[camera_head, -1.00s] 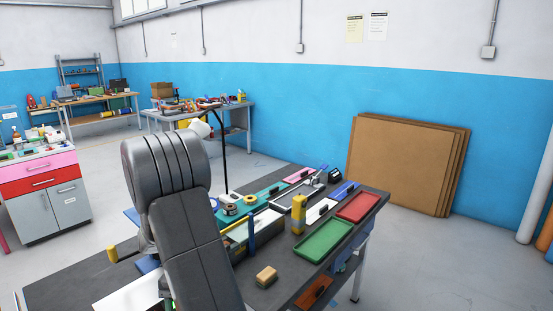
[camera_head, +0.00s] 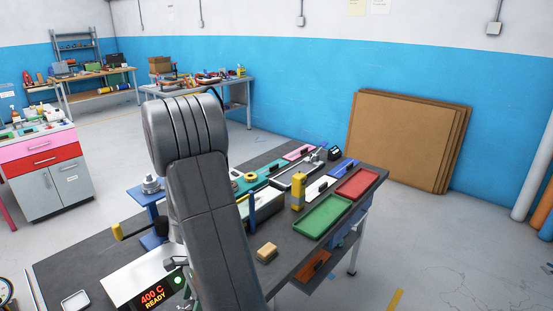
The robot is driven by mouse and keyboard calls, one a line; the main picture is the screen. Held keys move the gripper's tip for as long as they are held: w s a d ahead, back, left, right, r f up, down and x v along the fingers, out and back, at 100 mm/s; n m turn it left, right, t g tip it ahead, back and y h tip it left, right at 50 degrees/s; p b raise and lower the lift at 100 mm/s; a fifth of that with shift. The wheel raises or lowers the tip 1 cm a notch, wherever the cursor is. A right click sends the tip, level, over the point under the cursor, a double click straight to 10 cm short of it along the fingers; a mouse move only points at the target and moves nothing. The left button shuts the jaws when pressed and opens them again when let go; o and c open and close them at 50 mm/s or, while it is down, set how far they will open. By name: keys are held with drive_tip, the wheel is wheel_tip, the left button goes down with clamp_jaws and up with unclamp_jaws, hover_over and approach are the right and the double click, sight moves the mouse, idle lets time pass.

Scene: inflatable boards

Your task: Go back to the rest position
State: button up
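My arm (camera_head: 205,195) rises from the bottom edge in front of the workbench, its dark grey links ending in a thick ribbed joint at the top. My gripper is not in view, so its opening and anything in it cannot be seen. The arm hides part of the dark workbench (camera_head: 90,262) and some things behind it.
The bench holds a green tray (camera_head: 322,217), a red tray (camera_head: 357,184), a yellow upright block (camera_head: 298,190), a tan block (camera_head: 267,252) and a white unit reading "400 C READY" (camera_head: 152,296). Brown boards (camera_head: 405,140) lean on the wall. Floor right of the bench is clear.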

drive_tip(key=shift+v, duration=2.35)
